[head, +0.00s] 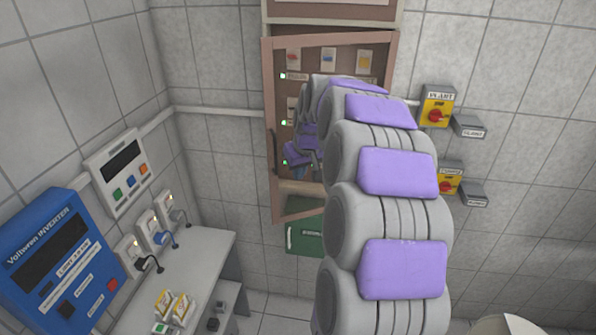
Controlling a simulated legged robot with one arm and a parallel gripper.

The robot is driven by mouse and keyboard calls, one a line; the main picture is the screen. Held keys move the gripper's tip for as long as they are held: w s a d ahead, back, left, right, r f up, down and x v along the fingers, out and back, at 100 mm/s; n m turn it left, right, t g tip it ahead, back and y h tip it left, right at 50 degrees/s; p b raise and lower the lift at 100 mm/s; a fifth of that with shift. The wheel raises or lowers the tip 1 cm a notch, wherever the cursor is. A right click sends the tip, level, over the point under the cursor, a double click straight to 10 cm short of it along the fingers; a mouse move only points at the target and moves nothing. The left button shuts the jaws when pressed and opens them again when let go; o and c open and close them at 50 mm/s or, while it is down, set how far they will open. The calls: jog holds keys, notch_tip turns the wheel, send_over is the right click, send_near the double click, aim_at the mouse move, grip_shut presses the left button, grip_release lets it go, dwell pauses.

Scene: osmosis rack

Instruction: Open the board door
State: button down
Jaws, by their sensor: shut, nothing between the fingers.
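The board door (268,95) is a pinkish-brown frame on the wall cabinet (330,20) in the middle of the head view. Its outline is skewed against the cabinet, with the left edge lower, so it looks ajar. A dark handle (273,150) sits on its left edge. Labels, coloured switches and small green lights show within the frame. My gripper (302,170) is shut and empty, right of the handle, within the door's outline. My arm hides much of the door's right side. I cannot tell whether the gripper touches the door.
A grey bench (205,255) stands at the left, below a blue inverter (60,265) and a white panel (120,170) on the wall. Yellow-and-red switches (437,108) are on the wall at the right. A green box (303,240) is below the door.

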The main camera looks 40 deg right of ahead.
jog(key=shift+a, duration=0.2)
dwell(0.6)
jog(key=c, duration=1.8)
grip_release()
jog(key=shift+d, duration=0.4)
jog(key=o, duration=0.3)
jog(key=shift+d+f, duration=0.1)
jog(key=shift+d, duration=0.1)
jog(key=o, duration=0.3)
jog(key=shift+a, duration=0.35)
jog(key=shift+o, duration=0.2)
jog(key=shift+a, duration=0.1)
jog(key=shift+r, duration=0.2)
